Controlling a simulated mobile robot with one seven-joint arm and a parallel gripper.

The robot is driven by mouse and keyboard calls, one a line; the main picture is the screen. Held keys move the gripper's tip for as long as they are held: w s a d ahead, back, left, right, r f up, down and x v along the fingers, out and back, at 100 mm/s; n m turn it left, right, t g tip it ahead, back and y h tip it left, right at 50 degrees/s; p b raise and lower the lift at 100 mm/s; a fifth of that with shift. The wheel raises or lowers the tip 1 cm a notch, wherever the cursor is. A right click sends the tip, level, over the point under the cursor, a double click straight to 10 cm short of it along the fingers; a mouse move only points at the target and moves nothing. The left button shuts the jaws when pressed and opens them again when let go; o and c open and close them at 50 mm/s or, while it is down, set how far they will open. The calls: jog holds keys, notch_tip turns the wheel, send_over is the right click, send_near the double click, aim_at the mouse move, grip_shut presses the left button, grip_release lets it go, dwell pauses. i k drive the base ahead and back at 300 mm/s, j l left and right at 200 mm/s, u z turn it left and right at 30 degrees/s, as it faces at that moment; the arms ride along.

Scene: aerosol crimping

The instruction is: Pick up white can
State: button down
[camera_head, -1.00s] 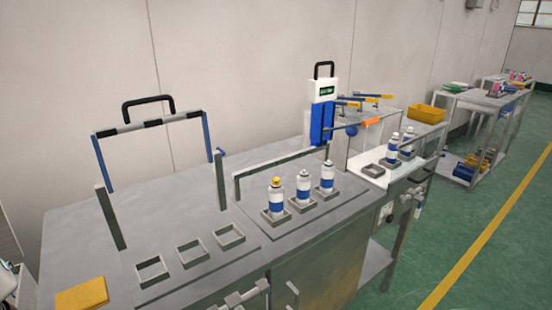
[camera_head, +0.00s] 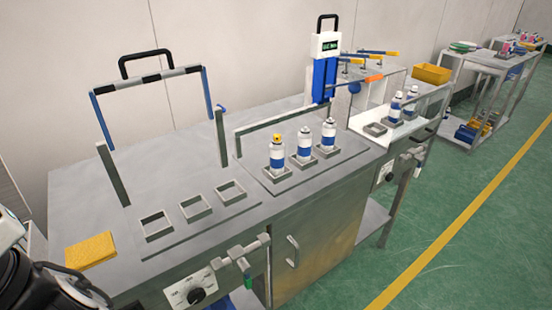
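Several white cans with blue bands stand upright in the head view. Three are in square holders on the near bench: a left can with a yellow top (camera_head: 277,155), a middle can (camera_head: 304,146) and a right can (camera_head: 328,136). Two more stand further right, a can (camera_head: 395,108) and another can (camera_head: 411,101), beside an empty square holder (camera_head: 375,130). My gripper is not in view; only a part of my arm shows at the lower left edge.
Three empty square holders (camera_head: 192,208) sit on the left of the metal bench (camera_head: 146,275). A yellow block (camera_head: 90,251) lies at its left end. Upright posts and a bar frame (camera_head: 281,117) stand behind the cans. A yellow bin (camera_head: 432,74) is further back. Green floor is open at right.

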aim_at(277, 150)
jog(key=u, duration=0.35)
jog(key=i+l+u, duration=0.1)
jog(key=l+u, duration=0.6)
jog(key=l, duration=0.25)
jog(key=l+u, duration=0.15)
jog(key=l, duration=1.55)
jog(key=i, duration=0.45)
